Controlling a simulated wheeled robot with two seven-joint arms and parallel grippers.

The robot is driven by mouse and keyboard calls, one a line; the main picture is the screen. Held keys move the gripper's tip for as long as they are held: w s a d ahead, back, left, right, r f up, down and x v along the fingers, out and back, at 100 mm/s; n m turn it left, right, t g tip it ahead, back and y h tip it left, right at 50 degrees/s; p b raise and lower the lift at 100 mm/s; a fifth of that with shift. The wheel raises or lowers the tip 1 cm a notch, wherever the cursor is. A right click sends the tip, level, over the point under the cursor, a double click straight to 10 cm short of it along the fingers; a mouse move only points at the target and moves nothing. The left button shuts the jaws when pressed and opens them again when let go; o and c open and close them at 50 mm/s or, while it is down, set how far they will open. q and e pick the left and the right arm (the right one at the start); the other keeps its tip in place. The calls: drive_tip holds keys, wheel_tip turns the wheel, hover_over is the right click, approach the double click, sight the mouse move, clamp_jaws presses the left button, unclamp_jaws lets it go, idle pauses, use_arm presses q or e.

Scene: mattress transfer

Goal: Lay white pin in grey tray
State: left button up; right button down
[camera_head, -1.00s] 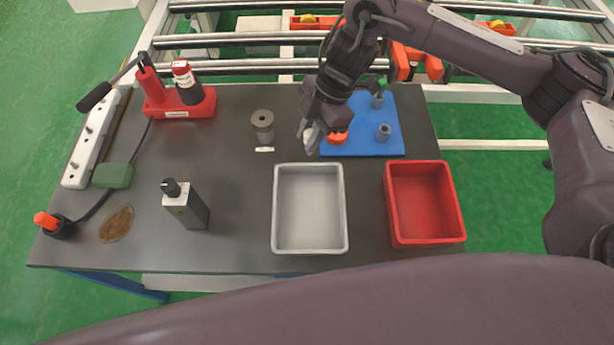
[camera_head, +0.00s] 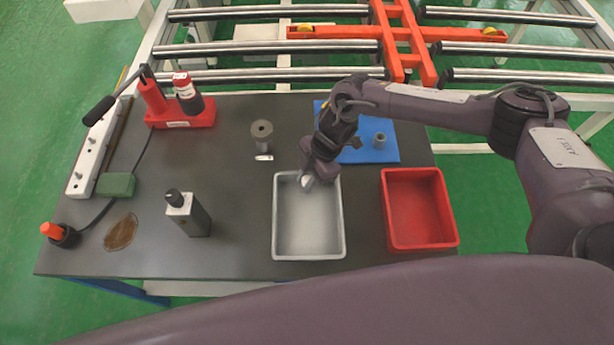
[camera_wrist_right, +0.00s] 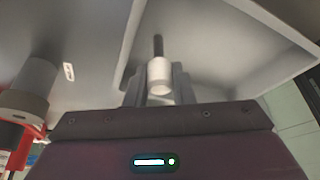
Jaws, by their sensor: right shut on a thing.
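A dark shaft sticks out beyond the pin's white part. The tray's pale inside and rim (camera_wrist_right: 290,45) show behind the pin. In the head view the pin is mostly hidden by the gripper. My left gripper is not in view.
A red tray (camera_head: 453,215) stands to the right of the grey tray. A blue mat (camera_head: 383,152) with a grey part lies behind, partly under my arm. A grey cylinder (camera_head: 262,135) stands behind left, and a grey box-shaped bottle (camera_head: 190,214) stands left.

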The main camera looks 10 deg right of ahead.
drive_tip(key=shift+f, duration=0.15)
drive_tip(key=c, duration=1.2)
unclamp_jaws()
drive_tip(key=shift+c, duration=0.2)
